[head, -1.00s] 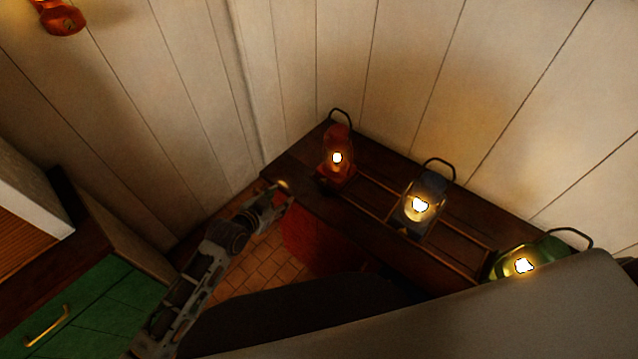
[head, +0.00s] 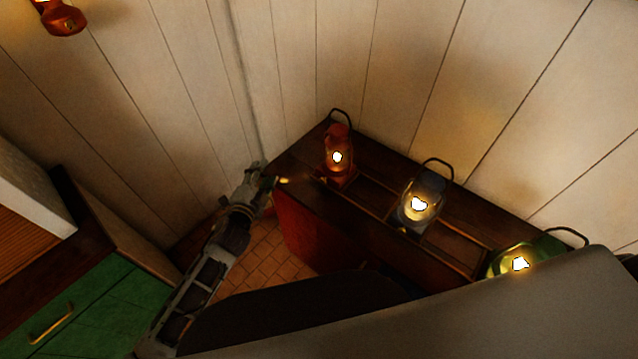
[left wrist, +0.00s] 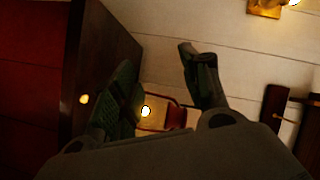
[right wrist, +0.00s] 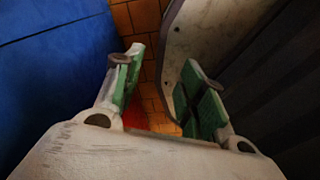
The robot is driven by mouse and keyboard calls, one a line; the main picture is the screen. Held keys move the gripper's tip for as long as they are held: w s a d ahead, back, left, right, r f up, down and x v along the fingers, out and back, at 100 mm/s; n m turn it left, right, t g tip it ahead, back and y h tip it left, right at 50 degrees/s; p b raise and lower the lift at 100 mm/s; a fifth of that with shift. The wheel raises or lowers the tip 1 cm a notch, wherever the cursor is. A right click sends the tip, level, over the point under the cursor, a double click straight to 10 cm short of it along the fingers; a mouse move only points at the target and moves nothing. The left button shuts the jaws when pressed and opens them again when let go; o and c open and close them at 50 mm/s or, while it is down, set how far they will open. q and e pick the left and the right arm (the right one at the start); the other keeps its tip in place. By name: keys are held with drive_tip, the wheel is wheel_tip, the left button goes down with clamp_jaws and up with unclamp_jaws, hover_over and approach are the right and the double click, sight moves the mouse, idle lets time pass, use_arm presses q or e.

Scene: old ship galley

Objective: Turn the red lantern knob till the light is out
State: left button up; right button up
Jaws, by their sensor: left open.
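The red lantern (head: 337,139) stands lit and upright at the far left of the dark wooden shelf (head: 375,221). A small brass-coloured spot (head: 285,180), perhaps its knob, shows to its lower left. My left gripper (head: 264,180) is just left of that spot, apart from the lantern, open and empty. In the left wrist view, the red lantern (left wrist: 176,115) and its bright flame show beyond and between the open fingers (left wrist: 156,58). My right gripper (right wrist: 163,58) is open and empty in the right wrist view, away from the lanterns.
A grey lantern (head: 425,186) and a green lantern (head: 540,247), both lit, stand further right on the shelf. White plank walls (head: 420,60) rise behind. A green cabinet (head: 90,310) is at lower left. Another red lamp (head: 62,20) hangs at upper left.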

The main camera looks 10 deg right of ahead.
use_arm(q)
drive_tip(key=s+d+r+m+h, duration=0.3)
drive_tip(key=d+r+m+h, duration=0.25)
drive_tip(key=m, duration=1.05)
drive_tip(key=s+f+m+g+y, duration=0.1)
drive_tip(key=s+f+m+g, duration=0.1)
drive_tip(key=f+m, duration=0.3)
drive_tip(key=s+d+f+m+g, duration=0.1)
drive_tip(key=s+f+m+g, duration=0.1)
drive_tip(key=f+m+g, duration=0.2)
drive_tip(key=f+m, duration=0.1)
drive_tip(key=m, duration=0.2)
drive_tip(key=shift+d+f+m+y, duration=0.25)
drive_tip(key=shift+d+m+y, duration=0.05)
drive_tip(key=shift+y, duration=0.05)
use_arm(e)
drive_tip(key=shift+a, duration=0.4)
